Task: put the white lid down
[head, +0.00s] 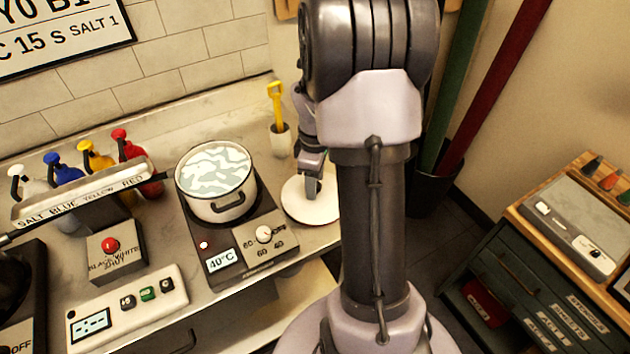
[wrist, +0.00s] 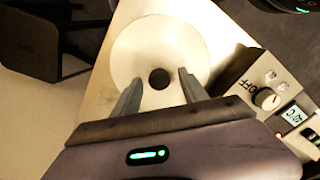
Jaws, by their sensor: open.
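The white lid (head: 309,207) lies flat on the counter just right of the hot plate, and my arm hides part of its right side. In the wrist view the lid (wrist: 133,60) is a white disc with a dark round knob (wrist: 159,79) at its middle. My gripper (head: 313,188) is over the lid in the head view. In the wrist view my gripper (wrist: 157,88) is open, with one finger on each side of the knob and a gap to it. The white pot (head: 216,181) stands uncovered on the hot plate, with pale, patterned liquid inside.
The hot plate (head: 240,243) reads 40°C and stands close to the lid's left. A small cup with a yellow scoop (head: 277,106) stands behind the lid. Several coloured bottles and a labelled rack (head: 85,193) are at the left. The counter's front edge is near the lid.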

